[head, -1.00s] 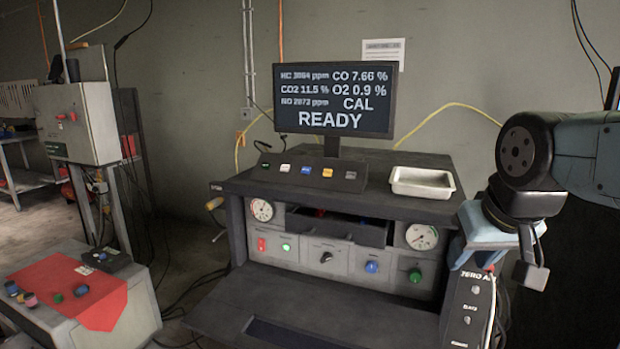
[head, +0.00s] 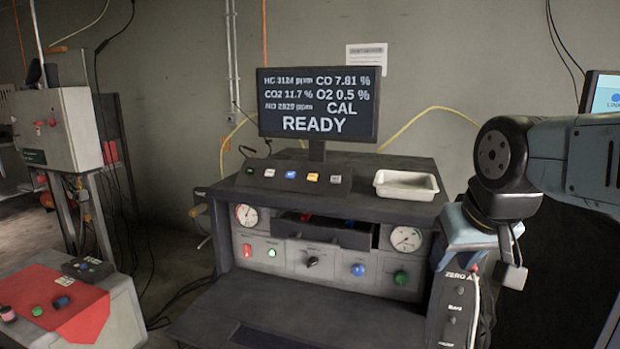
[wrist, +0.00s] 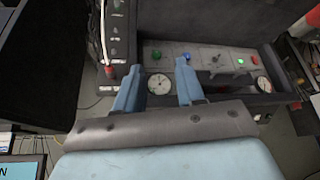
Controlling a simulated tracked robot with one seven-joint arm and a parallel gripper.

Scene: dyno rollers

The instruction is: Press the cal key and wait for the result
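The dark key strip (head: 336,186) on top of the console holds several keys: a green one, a white one (head: 269,172), a blue one (head: 291,174), a yellow one (head: 312,177) and a pale one (head: 335,179). Their labels are too small to read, so I cannot tell which is the cal key. The screen (head: 318,104) behind them shows gas readings, "CAL" and "READY". My gripper (head: 462,238) is at the console's right front, away from the keys, beside a tall dark box. In the wrist view its blue fingers (wrist: 159,72) are apart with nothing held between them.
A white tray (head: 405,187) sits on the console top, right of the keys. The front panel has gauges, a black knob (head: 312,262) and coloured buttons. The dark box (head: 455,310) marked "ZERO A" stands at the right. A red cloth (head: 50,305) covers a bench at left.

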